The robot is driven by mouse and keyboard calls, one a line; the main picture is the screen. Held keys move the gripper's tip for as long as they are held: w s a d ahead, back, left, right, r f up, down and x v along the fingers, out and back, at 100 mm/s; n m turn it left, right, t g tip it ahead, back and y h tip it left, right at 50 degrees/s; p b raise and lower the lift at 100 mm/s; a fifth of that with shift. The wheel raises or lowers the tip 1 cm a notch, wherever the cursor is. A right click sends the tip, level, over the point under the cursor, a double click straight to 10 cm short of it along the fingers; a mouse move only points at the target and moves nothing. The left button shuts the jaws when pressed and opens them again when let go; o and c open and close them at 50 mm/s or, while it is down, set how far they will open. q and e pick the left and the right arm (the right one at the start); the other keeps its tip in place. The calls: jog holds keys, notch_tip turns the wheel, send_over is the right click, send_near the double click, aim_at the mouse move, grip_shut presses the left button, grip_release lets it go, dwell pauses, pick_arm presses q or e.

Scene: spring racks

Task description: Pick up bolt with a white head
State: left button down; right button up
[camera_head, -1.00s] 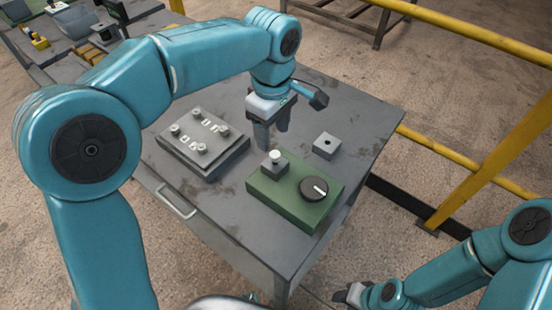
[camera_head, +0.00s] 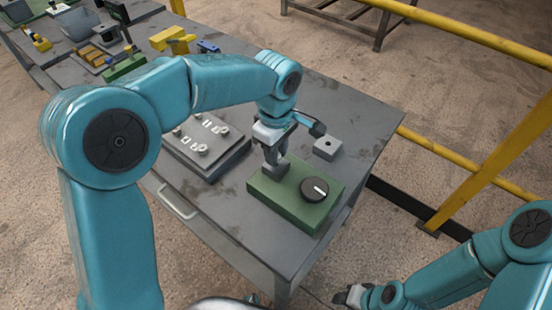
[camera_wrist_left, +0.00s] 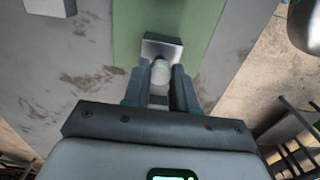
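The bolt's white head (camera_wrist_left: 161,72) shows in the left wrist view between my left gripper's fingertips (camera_wrist_left: 161,82). The bolt stands at a small grey block (camera_wrist_left: 161,48) on the green box. In the head view my left gripper (camera_head: 275,161) is down at this block (camera_head: 281,170) and hides the bolt. Its fingers lie close on both sides of the head; whether they press on it I cannot tell. My right gripper (camera_head: 349,297) is low in the head view, away from the table, its opening unclear.
The green box (camera_head: 300,211) carries a black knob (camera_head: 314,189) with a white mark. A grey block with a hole (camera_head: 327,147) stands behind it. A grey rack (camera_head: 208,170) with several light pieces is to the left. Yellow rails (camera_head: 475,180) stand right of the table (camera_head: 362,120).

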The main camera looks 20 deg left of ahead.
pick_arm(q)
jog(key=shift+r, duration=0.1)
notch_tip(320, 180, up, 20)
jog(key=p, duration=0.3)
jog(key=shift+f, duration=0.2)
dwell(0.3)
